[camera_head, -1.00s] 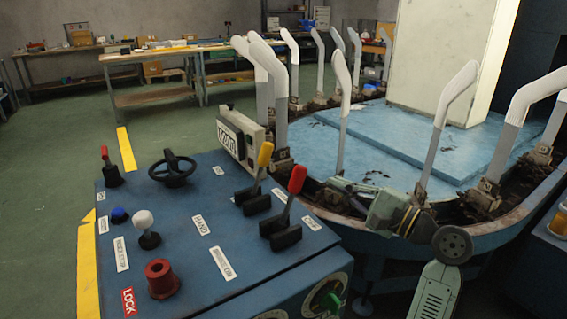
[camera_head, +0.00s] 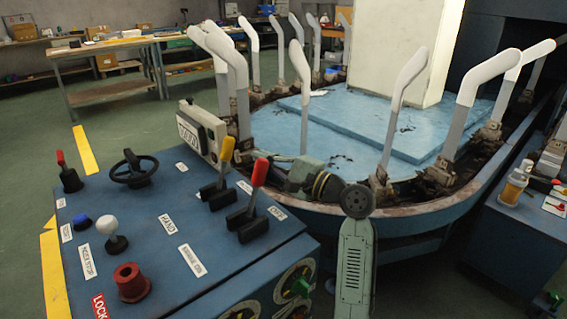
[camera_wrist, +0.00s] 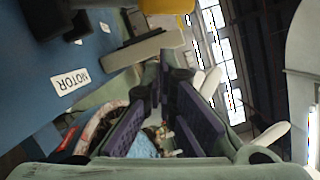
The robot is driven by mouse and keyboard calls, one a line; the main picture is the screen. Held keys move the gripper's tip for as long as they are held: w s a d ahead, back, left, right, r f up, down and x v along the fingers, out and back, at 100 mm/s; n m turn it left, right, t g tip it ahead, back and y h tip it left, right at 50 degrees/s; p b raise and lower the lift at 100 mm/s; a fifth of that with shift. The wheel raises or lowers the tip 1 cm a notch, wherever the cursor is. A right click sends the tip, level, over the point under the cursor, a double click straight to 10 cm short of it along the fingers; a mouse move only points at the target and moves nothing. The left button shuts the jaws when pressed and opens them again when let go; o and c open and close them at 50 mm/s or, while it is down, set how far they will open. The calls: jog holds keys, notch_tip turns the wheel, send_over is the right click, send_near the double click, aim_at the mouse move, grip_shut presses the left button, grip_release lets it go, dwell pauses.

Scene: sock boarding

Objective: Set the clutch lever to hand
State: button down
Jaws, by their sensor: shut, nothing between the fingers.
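A yellow-handled lever (camera_head: 226,152) stands on the blue control desk (camera_head: 150,200), between the HAND label (camera_head: 168,224) and a label on its far right side. It leans slightly right, away from HAND. Its own name label cannot be made out; the wrist view shows a MOTOR label (camera_wrist: 71,81) and a yellow part (camera_wrist: 166,5) at the top edge. A red-handled lever (camera_head: 259,176) stands just in front of it. My gripper (camera_head: 296,180) is shut and empty, right of both levers and apart from them. Its purple-padded fingers (camera_wrist: 160,80) show in the wrist view.
A counter box (camera_head: 200,132) stands at the desk's back edge. White sock forms (camera_head: 235,75) rise around the blue carousel (camera_head: 400,140) behind my gripper. The desk also carries a handwheel (camera_head: 133,170), a white knob (camera_head: 110,228) and a red LOCK fitting (camera_head: 130,280).

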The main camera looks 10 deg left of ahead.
aim_at(224, 167)
jog(key=shift+s+a+r+p, duration=0.1)
jog(key=shift+s+a+r, duration=0.15)
jog(key=shift+a, duration=0.25)
jog(key=shift+s+a+r+p, duration=0.15)
jog(key=shift+s+a, duration=0.15)
jog(key=shift+a, duration=0.25)
jog(key=shift+s+a+r+p, duration=0.15)
jog(key=shift+s+a, duration=0.1)
jog(key=shift+a, duration=0.25)
